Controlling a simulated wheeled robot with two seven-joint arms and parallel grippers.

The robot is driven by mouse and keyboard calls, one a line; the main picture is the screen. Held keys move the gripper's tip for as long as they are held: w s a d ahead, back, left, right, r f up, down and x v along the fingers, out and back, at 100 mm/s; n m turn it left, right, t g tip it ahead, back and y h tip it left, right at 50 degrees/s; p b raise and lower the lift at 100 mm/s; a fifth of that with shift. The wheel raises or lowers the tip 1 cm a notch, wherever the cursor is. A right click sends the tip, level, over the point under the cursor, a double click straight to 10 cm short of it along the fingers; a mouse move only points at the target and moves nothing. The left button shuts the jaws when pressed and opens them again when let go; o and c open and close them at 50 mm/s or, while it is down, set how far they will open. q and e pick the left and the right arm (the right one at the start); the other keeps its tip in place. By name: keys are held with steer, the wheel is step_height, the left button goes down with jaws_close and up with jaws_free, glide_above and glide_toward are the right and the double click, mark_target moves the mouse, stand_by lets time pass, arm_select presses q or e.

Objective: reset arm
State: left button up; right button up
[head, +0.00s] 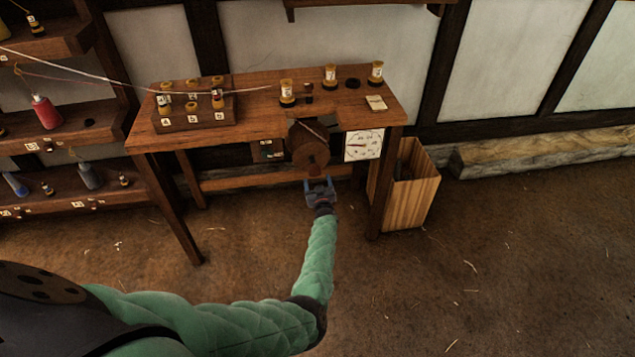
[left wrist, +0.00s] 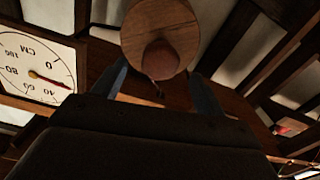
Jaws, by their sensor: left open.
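My left gripper (head: 319,188) is at the front of the wooden table (head: 240,96), just below a round wooden drum (head: 309,155) with a knob on its face. In the left wrist view the fingers of my left gripper (left wrist: 160,90) stand apart, one on each side below the knob (left wrist: 162,57). The drum's round face (left wrist: 160,18) fills the top middle there. I cannot tell whether the fingers touch the knob. My left arm in its green sleeve reaches forward from the lower left. My right gripper is not in view.
A white dial (head: 363,146) hangs right of the drum. A wooden bin (head: 414,187) stands by the table's right leg. Spools and a small rack (head: 185,122) stand on the tabletop. Shelves (head: 75,128) with a red cone are at left. The floor at right is clear.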

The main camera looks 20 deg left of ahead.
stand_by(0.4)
arm_select(q)
steer(key=shift+s+a+f, duration=0.1)
steer(key=shift+s+f, duration=0.1)
steer(key=shift+f, duration=0.05)
steer(key=s+d+f+m+g+h, duration=0.25)
steer(key=s+f, duration=0.25)
steer(key=s, duration=0.4)
steer(key=s+d+f+m+g+h, duration=0.1)
steer(key=s+d+f+m+h, duration=0.15)
steer(key=s+f, duration=0.4)
steer(key=s+d+f+m+g+h, duration=0.15)
steer(key=s+f+h, duration=0.25)
steer(key=s, duration=0.7)
steer(key=s+d+m+g, duration=0.1)
steer(key=s+d+g, duration=0.3)
steer(key=s, duration=1.3)
steer(key=s+d+m+g+h, duration=0.1)
steer(key=s+d+g, duration=0.4)
steer(key=s, duration=1.3)
steer(key=d+m, duration=0.1)
steer(key=d, duration=0.2)
steer(key=shift+f, duration=0.3)
steer(key=shift+m, duration=0.25)
